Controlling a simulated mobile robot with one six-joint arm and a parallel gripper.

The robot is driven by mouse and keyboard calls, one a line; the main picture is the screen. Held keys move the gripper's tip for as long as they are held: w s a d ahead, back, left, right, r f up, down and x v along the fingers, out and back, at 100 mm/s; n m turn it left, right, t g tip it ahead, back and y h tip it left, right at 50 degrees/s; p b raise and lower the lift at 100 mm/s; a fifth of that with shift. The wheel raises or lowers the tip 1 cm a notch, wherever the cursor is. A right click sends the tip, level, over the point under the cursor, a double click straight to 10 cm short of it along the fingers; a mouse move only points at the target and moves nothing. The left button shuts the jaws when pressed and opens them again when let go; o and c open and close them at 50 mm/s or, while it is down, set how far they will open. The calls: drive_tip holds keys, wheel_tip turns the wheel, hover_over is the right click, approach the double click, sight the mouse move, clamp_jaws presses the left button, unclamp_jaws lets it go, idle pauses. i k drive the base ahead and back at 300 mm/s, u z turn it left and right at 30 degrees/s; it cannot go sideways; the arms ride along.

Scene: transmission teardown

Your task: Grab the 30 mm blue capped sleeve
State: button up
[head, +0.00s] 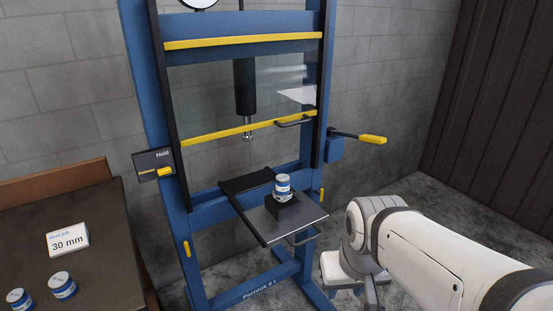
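Three small white-and-blue capped sleeves are in the head view. One sleeve (283,187) stands upright on a black block (283,208) on the press's sliding plate. A second sleeve (62,286) and a third sleeve (19,300) stand on the dark table at the lower left. The third is partly cut off by the picture's bottom edge. Their size markings are too small to read, so I cannot tell which is 30 mm. My white arm reaches in from the lower right, apart from all the sleeves. I cannot make out my gripper.
A card (68,239) reading "30 mm" stands on the table (105,226). The blue press frame (157,110) has a yellow-edged clear guard (215,100), a black ram and a yellow-tipped lever (372,140). The metal plate (308,215) juts out in front. Floor shows at the right.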

sight(282, 181)
drive_tip(key=z, duration=0.05)
drive_tip(key=i, duration=0.9)
drive_tip(key=u, duration=0.4)
